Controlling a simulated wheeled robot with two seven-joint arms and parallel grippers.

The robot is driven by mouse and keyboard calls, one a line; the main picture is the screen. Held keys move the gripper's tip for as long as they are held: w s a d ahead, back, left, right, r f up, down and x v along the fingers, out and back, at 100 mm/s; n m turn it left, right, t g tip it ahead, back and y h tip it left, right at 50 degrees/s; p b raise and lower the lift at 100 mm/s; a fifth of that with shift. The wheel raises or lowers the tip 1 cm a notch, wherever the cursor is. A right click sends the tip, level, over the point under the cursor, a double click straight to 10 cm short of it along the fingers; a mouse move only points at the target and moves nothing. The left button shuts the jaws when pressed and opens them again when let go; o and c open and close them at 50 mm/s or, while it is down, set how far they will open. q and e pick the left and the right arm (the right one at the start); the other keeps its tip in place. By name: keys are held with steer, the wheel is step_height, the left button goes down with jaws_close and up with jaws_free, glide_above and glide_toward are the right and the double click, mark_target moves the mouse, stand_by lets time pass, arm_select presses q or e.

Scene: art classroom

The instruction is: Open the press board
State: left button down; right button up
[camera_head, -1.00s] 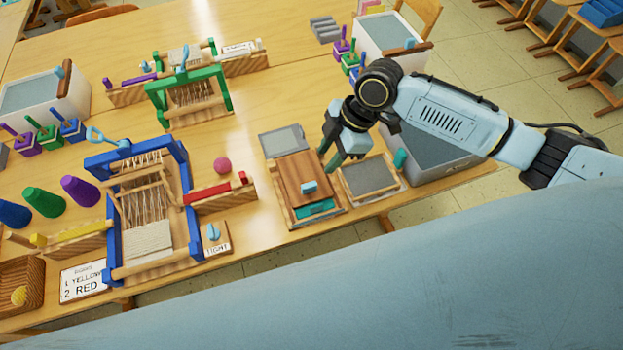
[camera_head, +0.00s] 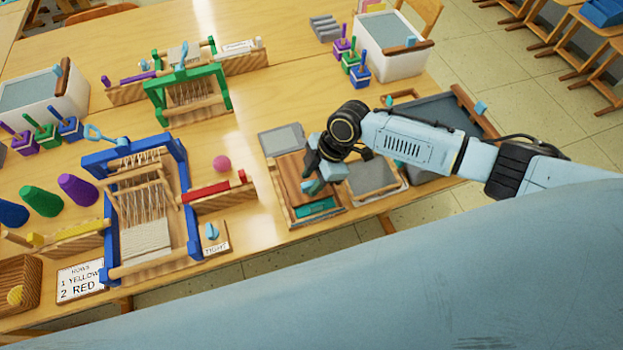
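The press board is a brown wooden board (camera_head: 289,184) with a light blue handle (camera_head: 313,187) near its front edge. It lies flat on a wood-framed tray, with a teal piece (camera_head: 317,207) showing at the front. My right gripper (camera_head: 311,178) points down over the board, close above or at the handle. Its fingers are small and dark here, so I cannot tell whether they touch the handle or how far apart they are. The gripper and wrist hide the board's right part. My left gripper is not in view.
A grey framed screen (camera_head: 373,178) lies just right of the board, partly under my arm. A grey flat panel (camera_head: 282,139) lies behind it. A blue loom (camera_head: 115,240) and a red-topped wooden block (camera_head: 222,198) stand to the left. The table's front edge is close.

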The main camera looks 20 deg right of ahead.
steer(key=shift+a+f, duration=0.1)
steer(key=shift+f, duration=0.2)
jaws_close()
